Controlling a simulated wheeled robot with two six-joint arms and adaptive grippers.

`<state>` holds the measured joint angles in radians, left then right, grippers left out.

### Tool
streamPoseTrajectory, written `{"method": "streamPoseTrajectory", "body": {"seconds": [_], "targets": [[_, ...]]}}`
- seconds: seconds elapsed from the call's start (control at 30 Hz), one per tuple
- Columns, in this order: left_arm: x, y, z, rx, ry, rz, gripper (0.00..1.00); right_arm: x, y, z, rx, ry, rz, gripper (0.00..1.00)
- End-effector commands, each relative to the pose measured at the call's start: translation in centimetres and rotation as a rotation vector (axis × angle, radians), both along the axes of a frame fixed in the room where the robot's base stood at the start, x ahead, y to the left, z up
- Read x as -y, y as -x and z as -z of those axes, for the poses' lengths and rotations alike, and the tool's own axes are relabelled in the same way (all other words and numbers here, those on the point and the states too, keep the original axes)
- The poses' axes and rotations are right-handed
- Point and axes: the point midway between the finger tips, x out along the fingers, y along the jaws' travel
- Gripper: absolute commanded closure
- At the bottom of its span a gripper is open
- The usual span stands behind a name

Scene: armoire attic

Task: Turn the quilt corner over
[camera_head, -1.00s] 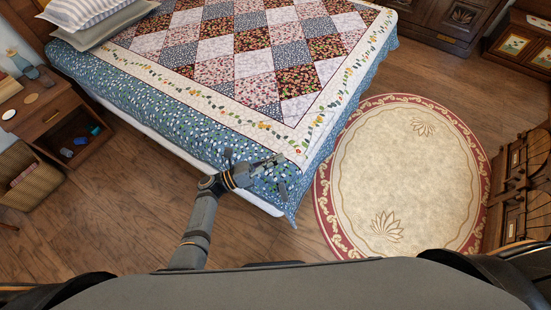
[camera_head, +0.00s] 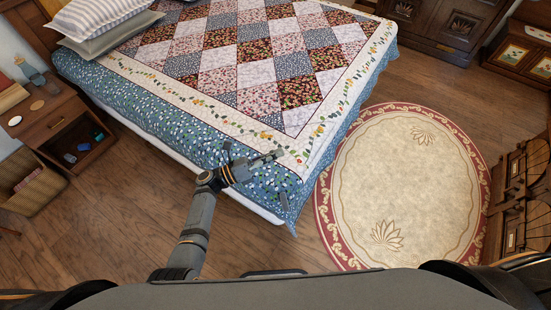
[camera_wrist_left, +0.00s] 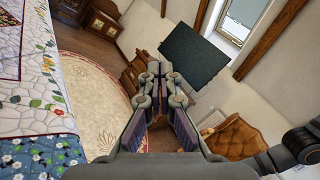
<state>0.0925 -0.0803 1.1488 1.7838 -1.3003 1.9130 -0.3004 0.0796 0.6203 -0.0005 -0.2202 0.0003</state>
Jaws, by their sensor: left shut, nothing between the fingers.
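The patchwork quilt (camera_head: 215,111) lies over the bed, with a cream floral border and a blue flowered edge hanging down the near side. Its near corner (camera_head: 300,188) hangs beside the round rug and looks unfolded. My left gripper (camera_head: 279,154) is at the quilt's near edge, close to that corner; whether it touches the cloth I cannot tell. In the left wrist view the gripper (camera_wrist_left: 154,70) is shut and empty, and the quilt (camera_wrist_left: 36,85) shows at the left, apart from the fingertips. My right gripper is not in view.
A round cream rug (camera_head: 405,185) with a red border lies right of the bed. A wooden nightstand (camera_head: 55,120) and a wicker basket (camera_head: 30,180) stand at the left. Dark wooden cabinets line the right side.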

Motion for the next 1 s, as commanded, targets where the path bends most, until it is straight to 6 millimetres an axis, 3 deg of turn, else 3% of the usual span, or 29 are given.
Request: {"method": "streamPoseTrajectory", "body": {"seconds": [0.6, 1.0], "targets": [[-0.7, -4.2, -4.4, 0.003, -0.002, 0.000, 1.00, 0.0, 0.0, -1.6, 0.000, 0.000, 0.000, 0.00], [-0.7, -4.3, -4.3, 0.001, -0.001, 0.000, 1.00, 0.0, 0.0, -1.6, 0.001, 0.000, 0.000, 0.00]]}}
